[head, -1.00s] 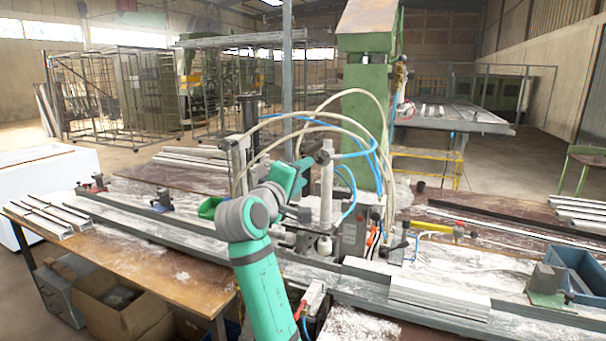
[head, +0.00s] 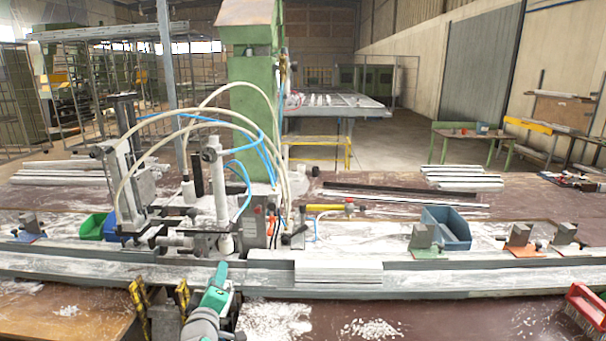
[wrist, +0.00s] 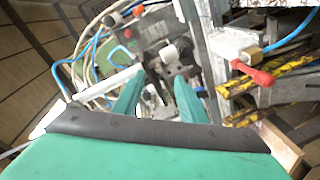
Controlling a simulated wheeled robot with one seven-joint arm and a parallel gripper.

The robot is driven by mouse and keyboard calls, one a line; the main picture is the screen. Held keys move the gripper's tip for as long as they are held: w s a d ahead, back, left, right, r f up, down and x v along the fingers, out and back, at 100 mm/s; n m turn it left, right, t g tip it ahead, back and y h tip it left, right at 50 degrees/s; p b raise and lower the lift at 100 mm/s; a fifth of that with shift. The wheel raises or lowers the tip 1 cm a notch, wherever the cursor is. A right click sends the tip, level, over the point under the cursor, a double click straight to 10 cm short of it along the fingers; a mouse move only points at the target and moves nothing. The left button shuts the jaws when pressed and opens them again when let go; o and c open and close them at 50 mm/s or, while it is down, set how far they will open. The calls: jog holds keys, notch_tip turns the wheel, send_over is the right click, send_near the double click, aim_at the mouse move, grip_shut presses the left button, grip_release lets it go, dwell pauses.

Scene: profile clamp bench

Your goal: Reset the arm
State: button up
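My gripper (wrist: 160,92) shows two teal fingers in the wrist view. They stand apart with a gap between them, and I see nothing held there. Machine parts of the clamp bench show behind the gap. In the head view my teal and grey arm is low at the bottom, left of centre, in front of the long grey rail (head: 450,280). The fingers cannot be made out clearly there. The clamp unit (head: 222,205) with its hoses stands behind the rail, beyond my arm.
Yellow-and-black clamp parts (head: 140,297) stand just left of my arm. The wrist view shows a red-handled part (wrist: 255,74) to the right of the fingers. White profile pieces (head: 338,271) lie on the rail. A blue bin (head: 447,228) and a red brush (head: 588,305) are at right.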

jog(key=s+d+f+m, duration=0.1)
jog(key=s+d+f, duration=0.2)
jog(key=s+f, duration=0.35)
jog(key=s+d+f+m, duration=0.1)
jog(key=s+d+f, duration=0.2)
jog(key=f, duration=0.6)
jog(key=s+d+f+m+g, duration=0.15)
jog(key=s+d+f, duration=0.35)
jog(key=s, duration=0.5)
jog(key=s+d+f+m, duration=0.35)
jog(key=s+f, duration=0.25)
jog(key=s, duration=0.4)
jog(key=s+d+r+m, duration=0.1)
jog(key=s+d+m, duration=0.1)
jog(key=s, duration=0.6)
jog(key=s+d+r+m+h, duration=0.1)
jog(key=s+d+r, duration=0.1)
jog(key=s, duration=0.6)
jog(key=s+d+r+m, duration=0.1)
jog(key=s+d, duration=0.3)
jog(key=s, duration=0.4)
jog(key=shift+d+r+m+h, duration=0.15)
jog(key=shift+r+m+h, duration=0.25)
jog(key=shift+m, duration=0.4)
